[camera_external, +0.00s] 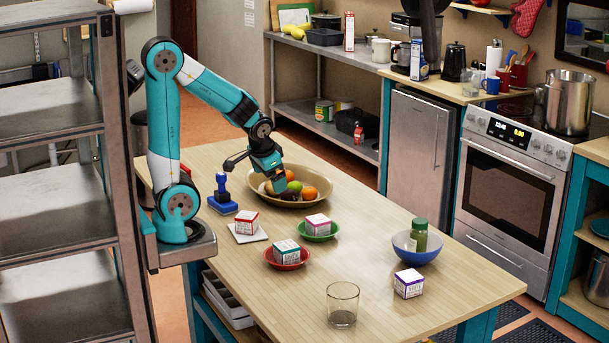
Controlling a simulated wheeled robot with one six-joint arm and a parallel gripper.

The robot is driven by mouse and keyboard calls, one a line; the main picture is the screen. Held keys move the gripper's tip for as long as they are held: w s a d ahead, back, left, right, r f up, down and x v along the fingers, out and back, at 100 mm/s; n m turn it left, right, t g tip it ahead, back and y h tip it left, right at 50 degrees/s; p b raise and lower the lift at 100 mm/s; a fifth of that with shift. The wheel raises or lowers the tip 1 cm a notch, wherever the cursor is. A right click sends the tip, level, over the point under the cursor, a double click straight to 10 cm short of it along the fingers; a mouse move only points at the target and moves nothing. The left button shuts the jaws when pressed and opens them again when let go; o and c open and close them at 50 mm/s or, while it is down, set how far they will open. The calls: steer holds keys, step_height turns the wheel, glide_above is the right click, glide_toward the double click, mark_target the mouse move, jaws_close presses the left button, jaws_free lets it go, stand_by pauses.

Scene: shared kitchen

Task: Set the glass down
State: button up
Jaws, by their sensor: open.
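A clear glass (342,304) stands upright on the wooden table (440,300) near its front edge. Nothing touches it. My gripper (275,186) is well away from the glass, over the fruit bowl (257,190) toward the back of the table. It points down close to the fruit and is open. Its fingertips are small and partly merge with the fruit, so I cannot tell whether they touch any of it.
Boxes stand on a white tile (247,238), a red plate (286,265) and a green plate (333,237). A blue bowl (418,253) holds a green jar. Another box (408,283) and a blue stamp (222,200) stand on the table. Bare tabletop surrounds the glass.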

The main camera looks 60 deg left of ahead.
steer(key=s+a+r+n+g+y, duration=0.1)
steer(key=s+a+r+n+g, duration=0.2)
steer(key=s+a+n, duration=0.3)
steer(key=s+a, duration=0.5)
steer(key=shift+n+g, duration=0.3)
